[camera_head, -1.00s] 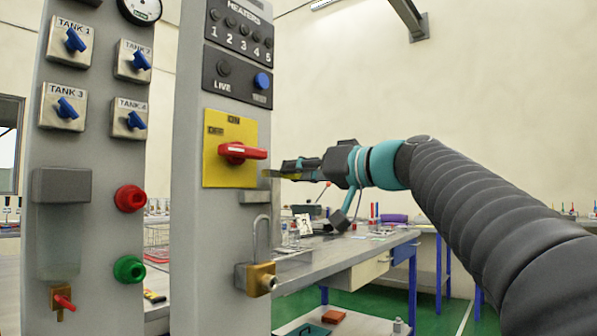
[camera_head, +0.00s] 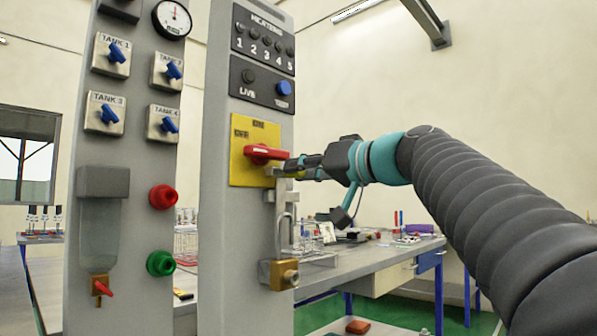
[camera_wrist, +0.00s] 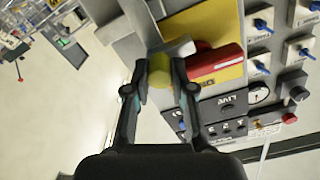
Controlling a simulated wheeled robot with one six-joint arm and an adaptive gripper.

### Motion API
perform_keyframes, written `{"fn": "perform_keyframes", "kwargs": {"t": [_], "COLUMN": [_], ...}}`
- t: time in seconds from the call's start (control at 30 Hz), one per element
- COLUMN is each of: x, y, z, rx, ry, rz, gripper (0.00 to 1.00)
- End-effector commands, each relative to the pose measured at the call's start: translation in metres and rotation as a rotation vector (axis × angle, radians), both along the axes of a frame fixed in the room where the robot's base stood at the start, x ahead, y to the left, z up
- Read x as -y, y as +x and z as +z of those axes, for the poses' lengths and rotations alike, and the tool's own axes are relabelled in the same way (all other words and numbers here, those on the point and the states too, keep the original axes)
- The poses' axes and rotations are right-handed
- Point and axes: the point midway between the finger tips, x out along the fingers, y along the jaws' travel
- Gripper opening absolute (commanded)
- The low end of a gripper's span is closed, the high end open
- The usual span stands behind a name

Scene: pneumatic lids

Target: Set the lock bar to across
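The red rotary handle (camera_head: 266,153) sits on the yellow ON/OFF plate (camera_head: 241,172) and points right. A small grey metal piece (camera_head: 272,195) sticks out below the plate; I cannot tell for sure whether it is the lock bar or how it is turned. My gripper (camera_head: 289,170) is at the right edge of the plate, just below the handle's end. In the wrist view my gripper (camera_wrist: 161,68) has its fingers apart, with a yellow rounded part (camera_wrist: 159,71) showing between them. Contact cannot be told. The red handle (camera_wrist: 215,62) is right of the fingers.
A brass padlock (camera_head: 283,274) with a raised shackle hangs below the plate. The heater switch panel (camera_head: 262,78) is above. The left column carries blue tank valves (camera_head: 109,114) and red (camera_head: 163,197) and green (camera_head: 160,263) buttons. A workbench (camera_head: 345,270) stands behind.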

Motion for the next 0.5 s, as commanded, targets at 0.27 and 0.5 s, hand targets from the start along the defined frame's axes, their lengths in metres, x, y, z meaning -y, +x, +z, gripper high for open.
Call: {"fn": "perform_keyframes", "kwargs": {"t": [0.27, 0.5], "x": [-0.0012, 0.0039], "y": [-0.0016, -0.0055], "z": [-0.0003, 0.0003], "rx": [0.000, 0.000], "ry": [-0.002, -0.001], "rz": [0.005, 0.001], "gripper": [0.48, 0.48]}}
